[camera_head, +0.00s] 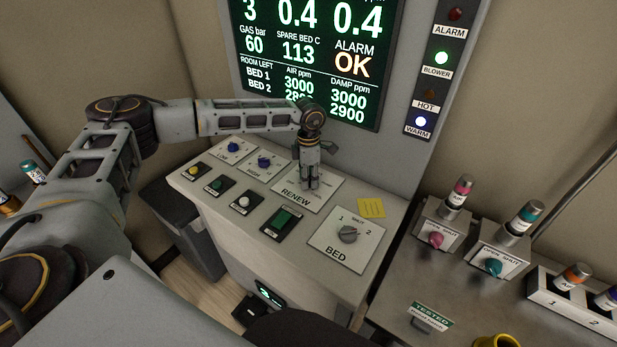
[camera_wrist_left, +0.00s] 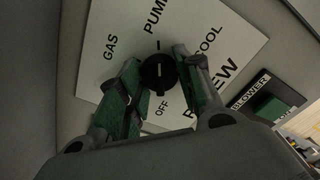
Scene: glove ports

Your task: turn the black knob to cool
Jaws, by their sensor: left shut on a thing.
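The black knob (camera_wrist_left: 158,72) sits on the white RENEW plate (camera_wrist_left: 235,45) in the left wrist view. GAS, PUMP, COOL and OFF are printed around it. A short white line on the knob lies along the PUMP–OFF direction; I cannot tell which end is the pointer. My left gripper (camera_wrist_left: 160,82) is shut on the knob, one finger on each side. In the head view the left gripper (camera_head: 308,183) points down onto the RENEW plate (camera_head: 290,199) and hides the knob. My right gripper is not in view.
A yellow note (camera_head: 371,208) lies right of the plate. A display (camera_head: 310,55) reading OK stands behind. A side bench (camera_head: 405,275) holds valves.

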